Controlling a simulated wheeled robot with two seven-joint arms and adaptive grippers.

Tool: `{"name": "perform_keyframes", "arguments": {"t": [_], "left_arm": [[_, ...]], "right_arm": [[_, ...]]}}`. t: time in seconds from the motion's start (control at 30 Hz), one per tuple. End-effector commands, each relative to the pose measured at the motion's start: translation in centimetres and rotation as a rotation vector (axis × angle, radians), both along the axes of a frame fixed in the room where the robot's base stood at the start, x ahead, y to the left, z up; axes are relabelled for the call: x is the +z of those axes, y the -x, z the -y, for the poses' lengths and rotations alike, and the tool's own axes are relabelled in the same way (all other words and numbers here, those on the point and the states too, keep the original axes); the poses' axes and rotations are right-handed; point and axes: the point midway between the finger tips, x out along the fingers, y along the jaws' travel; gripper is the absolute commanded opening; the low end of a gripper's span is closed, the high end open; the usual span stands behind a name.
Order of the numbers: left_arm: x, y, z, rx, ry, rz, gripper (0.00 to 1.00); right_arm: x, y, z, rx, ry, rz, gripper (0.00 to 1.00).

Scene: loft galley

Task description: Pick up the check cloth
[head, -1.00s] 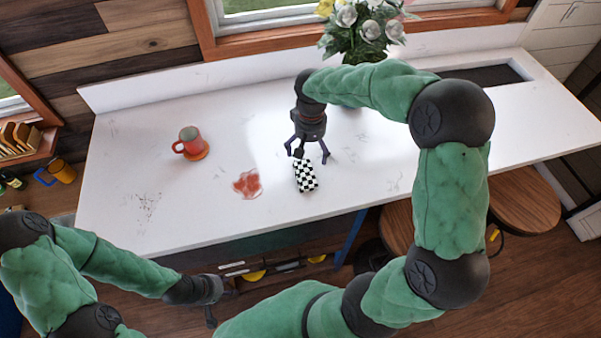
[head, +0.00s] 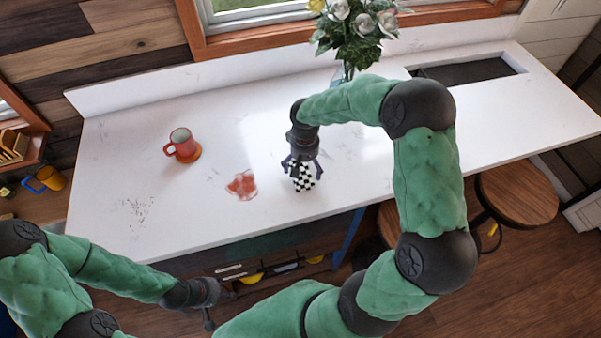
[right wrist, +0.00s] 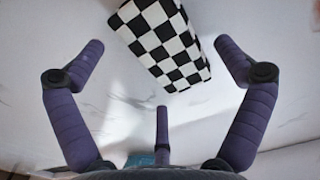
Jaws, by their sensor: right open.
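The check cloth (head: 304,183), black and white, lies folded on the white counter (head: 240,115). In the head view my right gripper (head: 303,171) is just above the cloth and partly covers it. In the right wrist view its three fingers (right wrist: 160,85) are spread wide, and the cloth (right wrist: 165,42) lies beyond them toward the top, with nothing gripped. My left gripper (head: 210,305) is low at the left, in front of the counter; its fingers are too small and dark to tell whether it is open or shut.
A red stain (head: 242,185) is on the counter left of the cloth. A vase of flowers (head: 352,40) is at the back, and a dark sink (head: 470,70) is at the right. Dark specks (head: 132,212) lie near the left front.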

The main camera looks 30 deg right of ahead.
Motion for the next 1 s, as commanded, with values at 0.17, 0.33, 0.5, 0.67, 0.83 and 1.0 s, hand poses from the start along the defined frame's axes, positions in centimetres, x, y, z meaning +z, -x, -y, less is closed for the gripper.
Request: {"name": "perform_keyframes", "arguments": {"t": [0.17,0.33,0.5,0.67,0.83,1.0], "left_arm": [[0.0,0.0,0.0,0.000,0.000,0.000,0.40],[0.0,0.0,0.0,0.000,0.000,0.000,0.40],[0.0,0.0,0.0,0.000,0.000,0.000,0.40],[0.0,0.0,0.0,0.000,0.000,0.000,0.40],[0.0,0.0,0.0,0.000,0.000,0.000,0.40],[0.0,0.0,0.0,0.000,0.000,0.000,0.40]], "right_arm": [[-1.9,0.0,0.0,-0.002,0.000,-0.001,1.00],[-2.2,0.0,0.0,-0.001,0.000,0.000,1.00],[-2.2,0.0,0.0,-0.001,0.000,0.000,0.83],[-2.2,0.0,0.0,-0.001,0.000,0.000,0.50],[-2.2,0.0,0.0,-0.001,0.000,-0.001,0.49],[-2.0,0.0,0.0,-0.001,0.000,0.000,0.49]]}}
